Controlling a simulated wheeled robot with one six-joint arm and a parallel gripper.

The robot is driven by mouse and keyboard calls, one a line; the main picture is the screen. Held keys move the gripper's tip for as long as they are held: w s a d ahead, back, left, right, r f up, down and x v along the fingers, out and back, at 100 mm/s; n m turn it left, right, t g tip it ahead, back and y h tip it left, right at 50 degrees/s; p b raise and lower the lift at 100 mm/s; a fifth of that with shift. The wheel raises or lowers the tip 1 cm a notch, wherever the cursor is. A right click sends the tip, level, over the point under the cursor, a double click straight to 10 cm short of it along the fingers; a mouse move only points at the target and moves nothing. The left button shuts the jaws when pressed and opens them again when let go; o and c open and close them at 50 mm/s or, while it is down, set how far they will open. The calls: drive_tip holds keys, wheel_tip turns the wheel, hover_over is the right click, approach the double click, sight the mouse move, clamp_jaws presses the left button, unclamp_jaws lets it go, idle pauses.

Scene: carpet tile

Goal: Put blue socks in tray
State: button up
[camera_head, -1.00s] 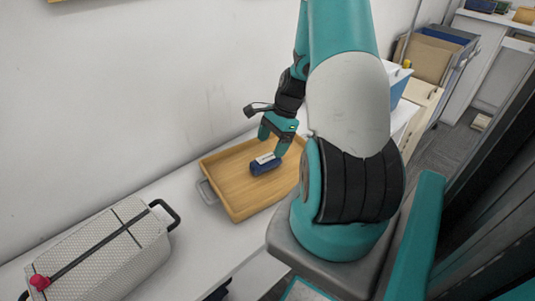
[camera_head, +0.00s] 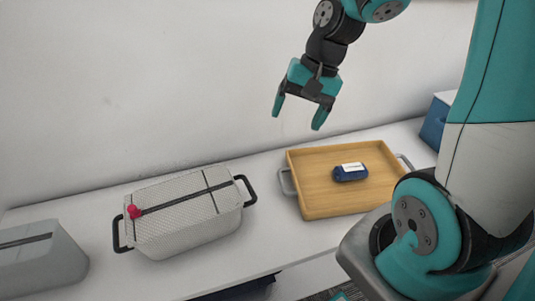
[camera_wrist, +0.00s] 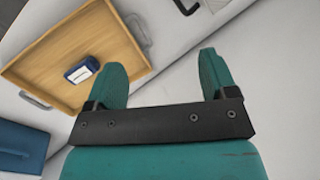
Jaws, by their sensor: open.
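The blue socks (camera_head: 350,173), a small dark blue bundle with a white label, lie in the wooden tray (camera_head: 308,207), near its middle. The tray stands on the white counter and has grey metal handles at its ends. In the wrist view the socks (camera_wrist: 80,72) also lie inside the tray (camera_wrist: 118,40), apart from my gripper. My gripper (camera_head: 298,121) is open and empty, raised above the counter, up and to the left of the tray. In the wrist view its two teal fingers (camera_wrist: 165,78) are spread with nothing between them.
A grey textured box (camera_head: 190,212) with black handles and a pink knob stands left of the tray. Another grey container (camera_head: 40,258) is at the far left. A blue bin (camera_head: 434,122) stands at the right. Bare counter separates the textured box and the tray.

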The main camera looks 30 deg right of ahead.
drive_tip(key=s+a+r+n, duration=0.3)
drive_tip(key=s+a+n, duration=0.3)
drive_tip(key=a+n, duration=0.1)
drive_tip(key=s+a+r+n, duration=0.3)
drive_tip(key=s+a+n, duration=0.4)
drive_tip(key=a, duration=0.1)
drive_tip(key=shift+s+a+r+g, duration=0.15)
drive_tip(key=shift+a+r+g, duration=0.05)
drive_tip(key=shift+a+g, duration=0.1)
drive_tip(key=shift+r, duration=0.1)
wheel_tip(320, 180, up, 7)
drive_tip(key=p, duration=0.7)
drive_tip(key=shift+r, duration=0.1)
